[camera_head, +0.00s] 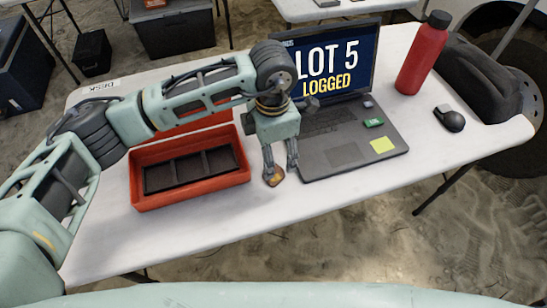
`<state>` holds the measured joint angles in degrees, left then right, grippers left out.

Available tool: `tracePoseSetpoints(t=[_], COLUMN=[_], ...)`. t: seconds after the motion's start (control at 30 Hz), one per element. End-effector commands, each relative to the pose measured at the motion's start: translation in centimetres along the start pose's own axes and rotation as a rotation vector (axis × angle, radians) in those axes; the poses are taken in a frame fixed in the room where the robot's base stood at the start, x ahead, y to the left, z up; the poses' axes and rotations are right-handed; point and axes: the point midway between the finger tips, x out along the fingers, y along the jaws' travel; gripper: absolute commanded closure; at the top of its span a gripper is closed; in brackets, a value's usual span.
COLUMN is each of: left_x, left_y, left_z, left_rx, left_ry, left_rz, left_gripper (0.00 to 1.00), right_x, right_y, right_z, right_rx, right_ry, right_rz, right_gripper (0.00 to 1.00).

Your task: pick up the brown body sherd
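The brown body sherd (274,177) is a small orange-brown piece on the white table, just left of the laptop's front corner. My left gripper (281,170) points down over it, with its two fingers apart. The left fingertip overlaps the sherd in the picture and the right fingertip is close to its right side. I see no firm grip on the sherd. My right gripper is out of view.
A red-orange tray (190,197) with dark compartments stands left of the sherd. An open laptop (345,155) carries a green item (374,122), a purple item (368,102) and a yellow note (383,145). A red bottle (423,55) and black mouse (450,119) stand right. The front table is clear.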

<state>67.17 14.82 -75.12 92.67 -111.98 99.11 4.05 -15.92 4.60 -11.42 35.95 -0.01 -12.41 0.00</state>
Motion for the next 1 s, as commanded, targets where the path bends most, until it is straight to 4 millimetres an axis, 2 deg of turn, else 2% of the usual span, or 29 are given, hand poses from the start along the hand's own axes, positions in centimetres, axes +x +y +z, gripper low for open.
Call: tracePoseSetpoints(t=[0.43,0.6,0.73,0.87,1.0], left_x=[5.3,7.3,7.7,7.7,7.7], left_y=[0.6,0.7,0.7,0.7,0.7], left_z=[0.2,0.3,0.3,0.3,0.3], left_rx=[-0.001,0.0,0.002,0.002,0.001], left_ry=[0.002,0.001,0.0,0.0,0.0], left_rz=[-0.005,-0.003,-0.001,-0.001,-0.001], left_gripper=[0.38,0.38,0.38,0.38,0.49], right_x=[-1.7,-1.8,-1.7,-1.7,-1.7], right_y=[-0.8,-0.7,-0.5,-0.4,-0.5], right_z=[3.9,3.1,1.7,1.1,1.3], right_rx=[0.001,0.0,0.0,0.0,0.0], right_ry=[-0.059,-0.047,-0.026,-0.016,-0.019], right_rz=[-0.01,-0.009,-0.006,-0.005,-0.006], right_gripper=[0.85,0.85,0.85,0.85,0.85])
